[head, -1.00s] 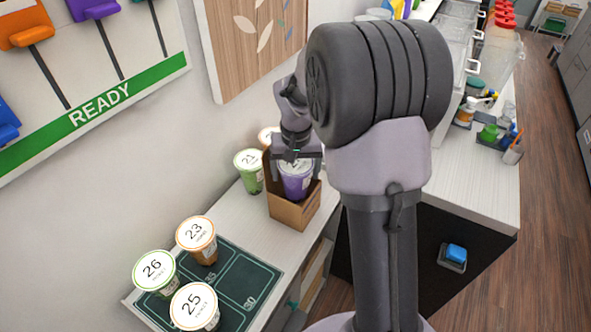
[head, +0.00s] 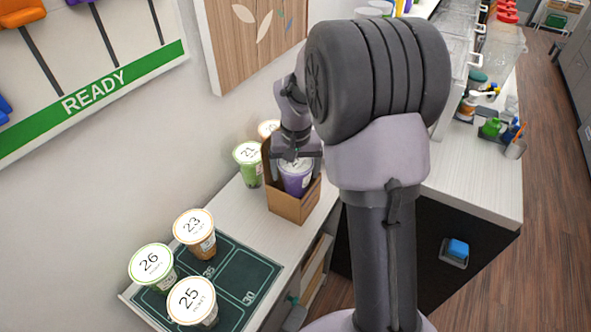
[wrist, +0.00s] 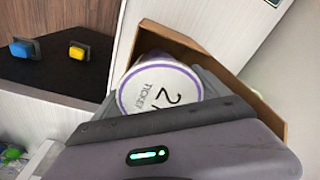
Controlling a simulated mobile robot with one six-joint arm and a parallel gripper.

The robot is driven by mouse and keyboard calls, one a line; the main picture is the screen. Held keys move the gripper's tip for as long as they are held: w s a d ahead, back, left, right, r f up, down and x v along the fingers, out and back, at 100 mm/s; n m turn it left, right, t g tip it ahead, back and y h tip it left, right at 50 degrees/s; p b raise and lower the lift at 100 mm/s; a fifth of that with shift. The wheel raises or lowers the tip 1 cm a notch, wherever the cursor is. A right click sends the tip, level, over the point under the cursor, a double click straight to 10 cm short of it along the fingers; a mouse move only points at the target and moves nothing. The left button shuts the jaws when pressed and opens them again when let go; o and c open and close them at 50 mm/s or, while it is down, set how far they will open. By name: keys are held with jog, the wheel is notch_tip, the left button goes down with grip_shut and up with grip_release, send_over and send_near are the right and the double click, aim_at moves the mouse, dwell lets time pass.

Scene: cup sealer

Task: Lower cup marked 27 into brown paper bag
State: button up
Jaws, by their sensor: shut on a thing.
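The purple cup (head: 295,180) with a white, purple-rimmed lid is inside the open brown paper bag (head: 292,209), its upper part showing above the low front edge. In the wrist view the lid (wrist: 158,88) reads "TICKET" and a number starting with 2; the rest is hidden by my gripper. The bag's cardboard-like walls (wrist: 262,98) surround the cup there. My gripper (head: 295,157) is over the bag, shut on the cup near its lid. The cup's base is hidden in the bag, so I cannot tell whether it touches the bottom.
A green cup marked 21 (head: 248,163) and an orange-rimmed cup (head: 268,129) stand beside the bag. Cups 23 (head: 195,232), 26 (head: 152,266) and 25 (head: 193,301) stand on the dark green tray mat (head: 240,268). The wall is close on the left.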

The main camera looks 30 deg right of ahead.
jog(key=o, duration=1.9)
notch_tip(320, 180, up, 17)
jog(key=s+p, duration=0.2)
jog(key=p, duration=0.2)
jog(key=s+a+f+t+y+b, duration=0.1)
jog(key=s+a+f+b, duration=0.3)
jog(key=s, duration=0.3)
jog(key=s+a+f+t+b, duration=0.2)
jog(key=s+a+f+b, duration=0.2)
jog(key=s+a+b, duration=0.2)
jog(key=s+a+f+t+y+b, duration=0.1)
jog(key=s+a+f+b, duration=0.3)
jog(key=s, duration=0.5)
jog(key=shift+s+a+f+t+y+b, duration=0.15)
jog(key=shift+a+b, duration=0.1)
jog(key=shift+a, duration=0.15)
jog(key=shift+s+a+t+y+b, duration=0.15)
jog(key=shift+a+b, duration=0.05)
jog(key=shift+a, duration=0.15)
